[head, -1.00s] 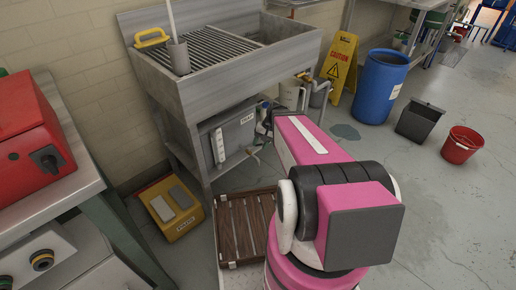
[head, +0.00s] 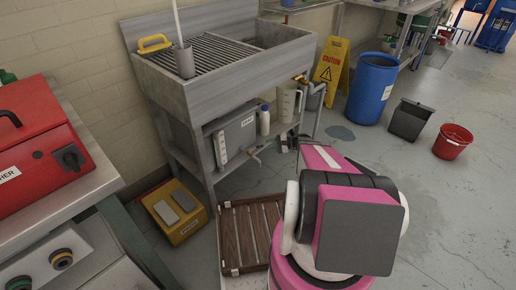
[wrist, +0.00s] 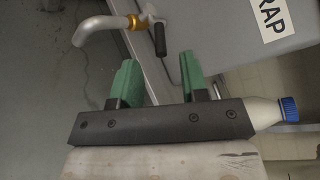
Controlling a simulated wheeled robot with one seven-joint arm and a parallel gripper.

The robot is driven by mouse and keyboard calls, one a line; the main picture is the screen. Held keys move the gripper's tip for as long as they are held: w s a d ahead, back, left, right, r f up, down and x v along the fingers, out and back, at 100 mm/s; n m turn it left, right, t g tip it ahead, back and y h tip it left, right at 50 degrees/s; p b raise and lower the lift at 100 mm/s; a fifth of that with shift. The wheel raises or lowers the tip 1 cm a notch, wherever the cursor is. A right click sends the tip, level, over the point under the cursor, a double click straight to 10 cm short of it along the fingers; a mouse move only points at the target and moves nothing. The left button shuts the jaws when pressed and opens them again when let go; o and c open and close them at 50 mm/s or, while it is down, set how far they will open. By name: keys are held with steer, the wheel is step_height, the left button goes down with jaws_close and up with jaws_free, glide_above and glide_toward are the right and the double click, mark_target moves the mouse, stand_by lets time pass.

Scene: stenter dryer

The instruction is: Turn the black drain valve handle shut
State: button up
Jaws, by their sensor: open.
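The black drain valve handle (wrist: 160,40) shows in the wrist view, a short lever beside a brass collar (wrist: 135,22) and a bent silver spout (wrist: 98,27). The valve is on the grey tank (head: 236,136), whose label partly reads "RAP" in the wrist view (wrist: 235,22). In the head view the spout (head: 254,155) is small, at the tank's lower right; the handle is too small to make out there. My gripper (wrist: 157,62) is open and empty, with green fingers. The handle lies just beyond the fingertips, between them in the picture, and looks apart from both.
A white bottle with a blue cap (head: 264,121) stands beside the tank, close to my gripper in the wrist view (wrist: 265,113). A jug (head: 288,104) stands further right. The sink (head: 220,75) is above. A slatted wooden rack (head: 250,234) and yellow box (head: 174,212) are below.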

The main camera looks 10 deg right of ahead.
mark_target(257, 147)
steer(key=x, duration=0.7)
jaws_close()
